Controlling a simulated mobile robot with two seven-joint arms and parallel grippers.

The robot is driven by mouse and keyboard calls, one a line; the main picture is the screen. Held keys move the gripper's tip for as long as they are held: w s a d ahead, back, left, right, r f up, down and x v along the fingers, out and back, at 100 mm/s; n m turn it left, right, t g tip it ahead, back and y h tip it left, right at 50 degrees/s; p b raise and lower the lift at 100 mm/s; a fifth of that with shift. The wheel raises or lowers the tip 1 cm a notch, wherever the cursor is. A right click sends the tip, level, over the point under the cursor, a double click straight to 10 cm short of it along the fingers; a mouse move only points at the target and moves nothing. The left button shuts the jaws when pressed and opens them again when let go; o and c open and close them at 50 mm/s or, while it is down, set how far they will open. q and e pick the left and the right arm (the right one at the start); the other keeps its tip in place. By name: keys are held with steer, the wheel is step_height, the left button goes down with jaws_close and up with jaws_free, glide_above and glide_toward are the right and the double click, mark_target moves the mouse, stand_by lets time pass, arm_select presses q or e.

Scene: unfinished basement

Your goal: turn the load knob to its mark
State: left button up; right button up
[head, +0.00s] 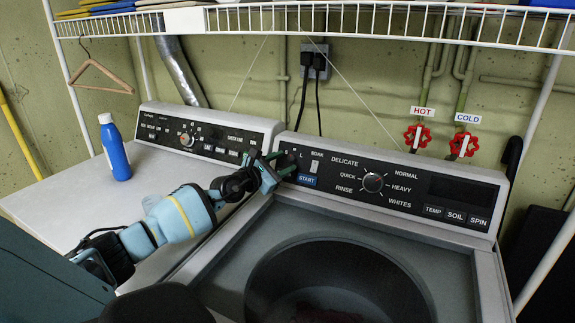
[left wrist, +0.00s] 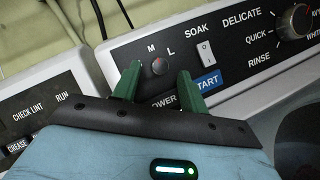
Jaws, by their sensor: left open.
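The load knob (left wrist: 160,66) is a small dark round knob with a reddish spot, on the black control panel of the right-hand machine. The letters M and L show above it in the left wrist view. My left gripper (head: 280,166) reaches the left end of that panel; in the left wrist view its green fingers (left wrist: 157,88) are open, one on each side of the knob. I cannot tell whether they touch it. The gripper hides the knob in the head view. Exactly where the knob points is too small to tell. My right gripper is not in view.
Beside the knob are a white soak switch (left wrist: 205,53), the blue START label (head: 307,180) and a larger cycle knob (head: 373,182). A blue bottle (head: 115,150) stands on the left machine (head: 60,197). A wire shelf (head: 330,20) hangs above; red valves (head: 417,137) are behind.

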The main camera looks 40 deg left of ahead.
arm_select(q)
steer(key=shift+w, duration=0.65)
steer(key=shift+r, duration=0.1)
